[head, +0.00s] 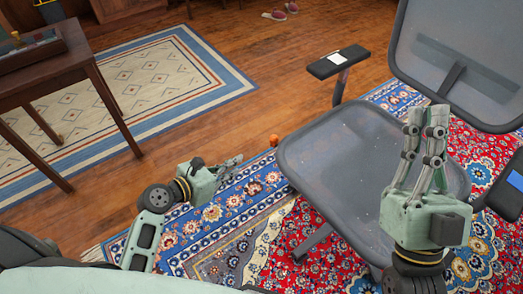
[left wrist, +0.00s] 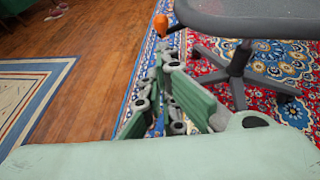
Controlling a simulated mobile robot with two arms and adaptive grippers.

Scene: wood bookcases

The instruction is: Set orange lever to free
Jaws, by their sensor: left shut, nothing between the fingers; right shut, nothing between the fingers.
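The orange lever (head: 273,140) shows as a small orange knob at the left edge of the grey office chair's seat (head: 335,150) in the head view. In the left wrist view the orange knob (left wrist: 161,24) is at the top, on a dark stem beside the seat's underside. My left gripper (head: 238,160) is shut and empty, to the left of and a little below the lever in the head view, apart from it. Its fingers (left wrist: 160,75) point toward the knob in the left wrist view. My right gripper (head: 437,112) is shut and empty, pointing up in front of the seat's right side.
The chair has a backrest (head: 465,60), a left armrest (head: 338,62) and a right armrest (head: 505,187). It stands on a red and blue patterned rug (head: 240,205). A wooden table (head: 85,68) stands at the left. Bare wood floor (head: 255,45) lies behind.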

